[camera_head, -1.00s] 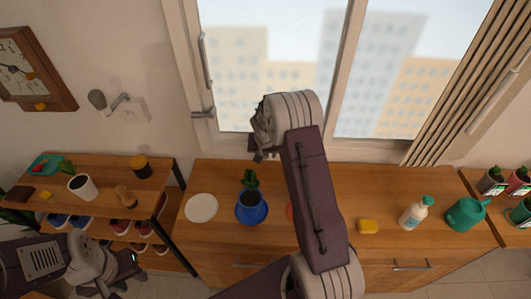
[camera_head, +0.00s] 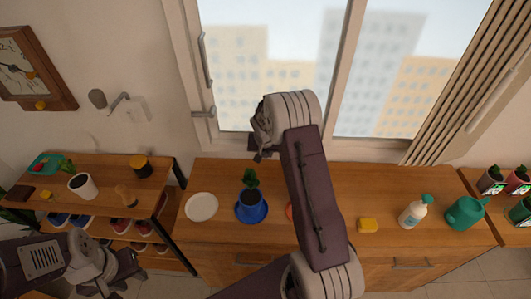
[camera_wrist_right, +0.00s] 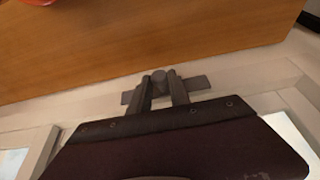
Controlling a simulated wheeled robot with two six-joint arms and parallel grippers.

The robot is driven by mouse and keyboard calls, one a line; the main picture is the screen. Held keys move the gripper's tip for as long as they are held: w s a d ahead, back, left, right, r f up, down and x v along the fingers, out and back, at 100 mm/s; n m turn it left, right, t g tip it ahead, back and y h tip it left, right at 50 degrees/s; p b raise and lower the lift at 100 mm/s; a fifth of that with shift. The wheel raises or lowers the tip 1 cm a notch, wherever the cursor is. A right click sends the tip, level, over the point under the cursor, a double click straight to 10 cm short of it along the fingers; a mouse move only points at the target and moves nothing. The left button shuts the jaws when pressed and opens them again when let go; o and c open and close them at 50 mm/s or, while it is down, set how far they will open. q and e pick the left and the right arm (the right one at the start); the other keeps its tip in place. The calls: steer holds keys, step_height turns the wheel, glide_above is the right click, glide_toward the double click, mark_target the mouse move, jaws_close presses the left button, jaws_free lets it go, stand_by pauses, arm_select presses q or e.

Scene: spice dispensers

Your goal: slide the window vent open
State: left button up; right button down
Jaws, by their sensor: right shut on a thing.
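The window (camera_head: 290,65) stands behind the wooden counter. In the right wrist view, a grey vent slider (camera_wrist_right: 199,83) with a round knob (camera_wrist_right: 159,75) sits on the pale window frame. My right gripper (camera_wrist_right: 161,88) is shut on the knob, one finger on each side. In the head view my right gripper (camera_head: 259,147) is at the lower window frame, with its fingers and the slider mostly hidden by my arm. My left gripper (camera_head: 128,268) is at the lower left, near the shelf and away from the window; its jaw opening is unclear.
On the counter (camera_head: 330,250) stand a plate (camera_head: 202,207), a potted plant on a blue saucer (camera_head: 251,211), a yellow sponge (camera_head: 367,226), a soap bottle (camera_head: 413,213) and a green watering can (camera_head: 465,213). A shelf (camera_head: 105,180) stands at the left.

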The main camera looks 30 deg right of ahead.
stand_by(0.9)
steer(key=s+d, duration=0.3)
steer(key=d, duration=0.2)
steer(key=shift+d+p, duration=0.15)
steer(key=shift+p, duration=0.15)
steer(key=c, duration=1.2)
jaws_free()
steer(key=shift+s+d, duration=0.1)
steer(key=shift+s, duration=0.05)
arm_select(q)
steer(key=shift+s+d+f+b, duration=0.1)
steer(key=shift+s+d+b, duration=0.3)
steer(key=shift+d, duration=0.25)
arm_select(e)
steer(key=v, duration=0.9)
steer(key=shift+s+d, duration=0.2)
